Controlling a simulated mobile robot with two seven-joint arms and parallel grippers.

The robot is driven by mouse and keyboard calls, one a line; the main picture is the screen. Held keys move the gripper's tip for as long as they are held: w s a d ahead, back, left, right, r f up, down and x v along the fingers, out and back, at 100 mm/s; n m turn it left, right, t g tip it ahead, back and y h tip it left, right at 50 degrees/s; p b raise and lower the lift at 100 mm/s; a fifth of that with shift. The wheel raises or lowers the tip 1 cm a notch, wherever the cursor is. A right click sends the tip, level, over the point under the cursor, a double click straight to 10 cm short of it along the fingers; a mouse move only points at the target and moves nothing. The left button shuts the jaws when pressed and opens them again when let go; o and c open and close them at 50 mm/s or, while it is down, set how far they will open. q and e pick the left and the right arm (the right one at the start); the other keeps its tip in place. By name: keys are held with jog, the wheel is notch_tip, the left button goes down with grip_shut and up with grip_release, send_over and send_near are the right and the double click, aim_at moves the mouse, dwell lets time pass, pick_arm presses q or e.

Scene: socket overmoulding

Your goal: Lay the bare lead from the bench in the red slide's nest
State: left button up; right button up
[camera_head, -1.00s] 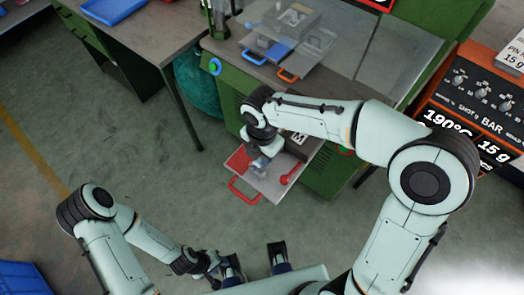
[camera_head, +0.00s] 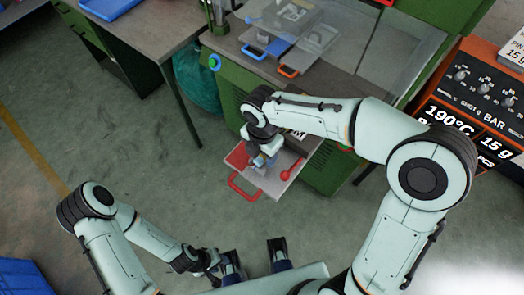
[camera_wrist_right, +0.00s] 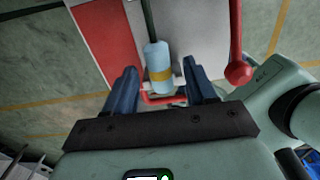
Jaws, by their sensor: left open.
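The red slide (camera_head: 285,183) is pulled out from the green machine, with a red pad on its left part and a red handle at its front. My right gripper (camera_head: 264,162) is over it, pointing down. In the right wrist view its two blue fingers (camera_wrist_right: 160,82) are apart. A light-blue cylinder with a yellow band (camera_wrist_right: 158,66), seemingly the lead's end, shows between them with gaps on both sides. A dark cable runs up from it. Whether it is fully seated in the nest cannot be told. My left gripper (camera_head: 255,254) is open and empty at the bottom.
A red ball-ended lever (camera_head: 290,174) stands on the slide, right of my right gripper. Blue- and orange-handled slides (camera_head: 272,52) sit on the machine top. A grey bench (camera_head: 140,40) with a blue tray stands upper left.

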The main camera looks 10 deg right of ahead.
notch_tip(320, 180, up, 13)
jog(key=p, duration=0.2)
jog(key=shift+r, duration=0.2)
dwell(0.7)
